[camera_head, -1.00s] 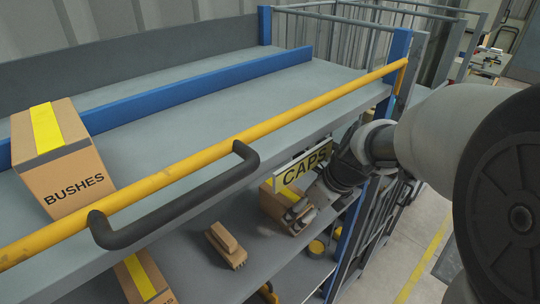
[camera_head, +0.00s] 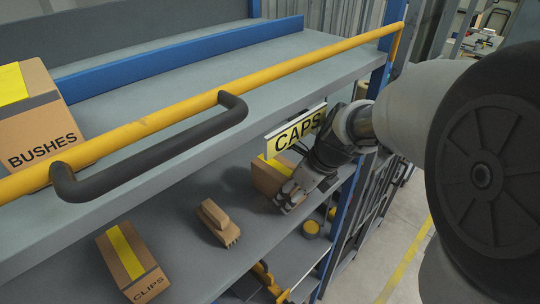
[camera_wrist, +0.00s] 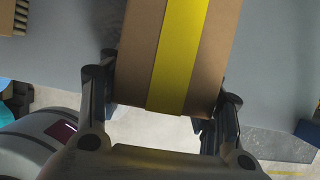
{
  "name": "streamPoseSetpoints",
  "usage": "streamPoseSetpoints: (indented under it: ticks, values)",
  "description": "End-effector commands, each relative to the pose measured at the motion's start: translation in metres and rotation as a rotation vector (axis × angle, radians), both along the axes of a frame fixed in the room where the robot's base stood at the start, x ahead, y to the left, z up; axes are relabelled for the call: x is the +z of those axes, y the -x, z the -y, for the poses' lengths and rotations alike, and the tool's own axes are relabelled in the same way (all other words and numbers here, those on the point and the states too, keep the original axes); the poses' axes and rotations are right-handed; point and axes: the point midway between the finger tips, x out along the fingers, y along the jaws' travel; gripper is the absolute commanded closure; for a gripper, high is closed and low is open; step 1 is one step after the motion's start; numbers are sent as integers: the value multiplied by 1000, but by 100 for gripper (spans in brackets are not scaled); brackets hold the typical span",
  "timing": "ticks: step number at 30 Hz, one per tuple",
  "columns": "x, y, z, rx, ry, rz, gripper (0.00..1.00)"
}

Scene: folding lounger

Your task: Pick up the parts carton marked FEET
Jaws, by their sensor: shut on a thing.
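A brown carton with a yellow tape stripe (camera_head: 268,178) is on the lower shelf, under the CAPS sign. No lettering shows on it, so I cannot read whether it is marked FEET. My gripper (camera_head: 290,194) is at its right end, partly covering it. In the wrist view the carton (camera_wrist: 137,45) stands between the two fingers of my gripper (camera_wrist: 165,105), one on each side. The gripper is shut on it. I cannot tell whether the carton is lifted off the shelf.
A CAPS sign (camera_head: 297,131) hangs just above my gripper. A yellow rail (camera_head: 300,68) with a black handle (camera_head: 150,150) runs along the upper shelf, which holds a BUSHES carton (camera_head: 40,125). A CLIPS carton (camera_head: 130,262) and a wooden brush (camera_head: 217,222) lie on the lower shelf.

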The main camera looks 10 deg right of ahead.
Motion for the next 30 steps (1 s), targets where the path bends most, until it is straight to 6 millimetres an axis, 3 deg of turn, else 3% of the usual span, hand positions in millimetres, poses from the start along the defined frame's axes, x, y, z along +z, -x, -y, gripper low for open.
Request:
streamPoseSetpoints:
  ticks: [13, 23, 30]
  values:
    - [0, 0, 0, 0, 0, 0, 77]
    - [4, 1, 2, -1, 1, 2, 77]
    - [23, 16, 14, -4, 1, 3, 77]
